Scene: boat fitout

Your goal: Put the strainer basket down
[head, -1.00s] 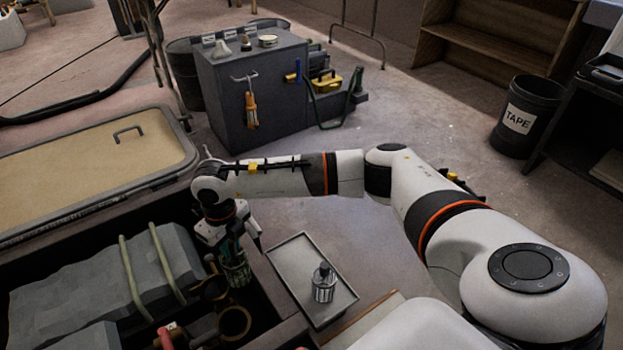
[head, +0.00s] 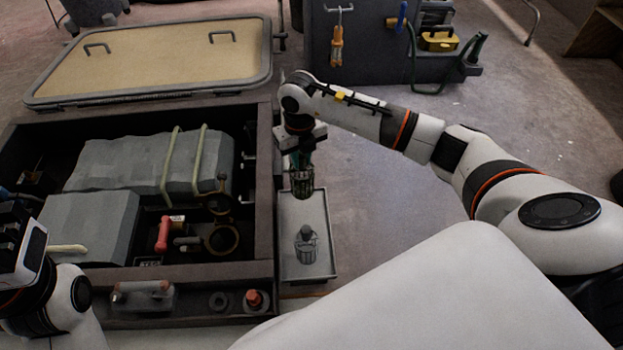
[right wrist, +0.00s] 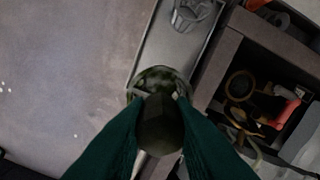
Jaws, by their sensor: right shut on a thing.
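My right gripper (head: 301,160) points down and is shut on a dark, green-fouled strainer basket (head: 302,184). The basket hangs upright at the far end of the grey tray (head: 322,268); I cannot tell how high it is above it. In the right wrist view the teal fingers flank the dark round basket (right wrist: 158,88), with the tray (right wrist: 163,50) beneath and beyond. A second, cleaner basket with a dark knob (head: 306,248) stands in the tray's near half. My left gripper (head: 14,235) is at the left edge, partly cut off; its jaws are unclear.
The open bilge compartment (head: 264,200) lies left of the tray, with a raised rim, grey blocks, a red-handled valve (head: 163,233) and a brass-coloured ring (head: 222,239). A tan hatch lid (head: 150,62) lies behind. The floor right of the tray is clear.

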